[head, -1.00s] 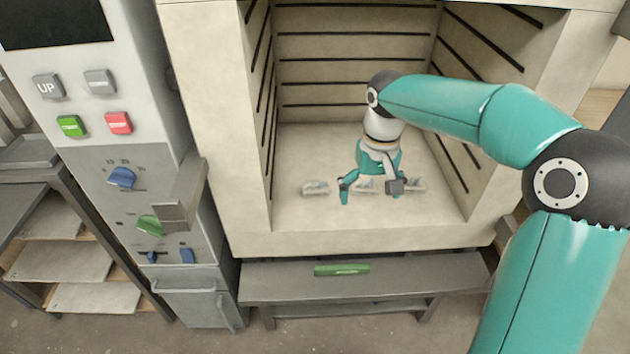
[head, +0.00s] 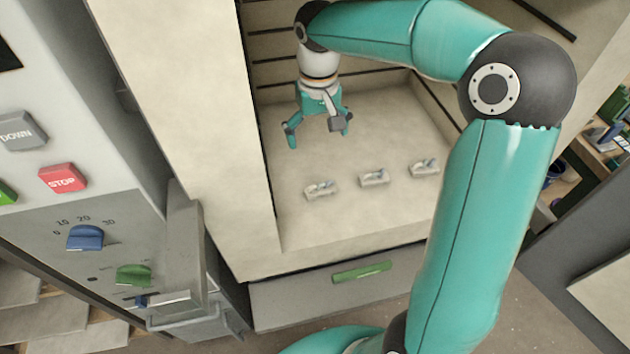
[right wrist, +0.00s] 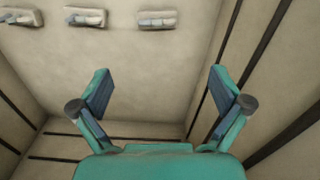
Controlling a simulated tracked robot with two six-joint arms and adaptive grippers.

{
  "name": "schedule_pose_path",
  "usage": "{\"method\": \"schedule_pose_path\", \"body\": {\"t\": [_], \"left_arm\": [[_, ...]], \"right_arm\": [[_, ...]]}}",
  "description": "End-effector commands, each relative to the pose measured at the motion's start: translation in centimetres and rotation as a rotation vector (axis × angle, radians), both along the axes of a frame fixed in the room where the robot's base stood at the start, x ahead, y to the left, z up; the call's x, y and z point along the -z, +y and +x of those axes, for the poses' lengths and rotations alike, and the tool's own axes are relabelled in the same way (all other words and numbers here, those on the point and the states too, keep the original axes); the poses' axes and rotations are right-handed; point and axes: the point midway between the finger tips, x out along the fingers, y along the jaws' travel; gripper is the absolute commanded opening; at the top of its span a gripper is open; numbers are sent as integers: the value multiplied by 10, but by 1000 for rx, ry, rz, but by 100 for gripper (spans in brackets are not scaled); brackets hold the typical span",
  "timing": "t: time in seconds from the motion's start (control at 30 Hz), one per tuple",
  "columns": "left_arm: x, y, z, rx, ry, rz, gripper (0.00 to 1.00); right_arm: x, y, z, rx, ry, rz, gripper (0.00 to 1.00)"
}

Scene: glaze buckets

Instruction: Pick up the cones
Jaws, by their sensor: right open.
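Three small cone packs, each with grey-blue cones on a pale base, stand in a row on the kiln floor (head: 350,225): a left one (head: 320,189), a middle one (head: 374,178) and a right one (head: 424,168). They also show along the top of the right wrist view, as a left pack (right wrist: 20,17), a middle pack (right wrist: 85,16) and a right pack (right wrist: 157,19). My right gripper (head: 320,132) is open and empty inside the kiln, above the floor and farther back than the packs. In the right wrist view its fingers (right wrist: 160,80) are spread apart. My left gripper is out of view.
Kiln walls with dark grooves enclose the gripper at the sides and back. A control panel with a red STOP button (head: 63,182) is at left. A green-handled drawer (head: 362,271) lies below the opening.

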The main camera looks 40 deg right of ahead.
Motion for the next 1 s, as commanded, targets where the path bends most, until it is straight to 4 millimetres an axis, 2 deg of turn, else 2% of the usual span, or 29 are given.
{"method": "schedule_pose_path", "body": {"t": [0.2,0.4,0.67,1.0], "left_arm": [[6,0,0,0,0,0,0],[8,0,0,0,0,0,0],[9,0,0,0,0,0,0],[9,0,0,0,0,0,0]], "right_arm": [[49,-5,-6,13,5,0,100],[85,-6,-6,16,4,1,100],[101,-5,-7,16,1,0,100],[144,-2,-12,17,3,1,100]]}}
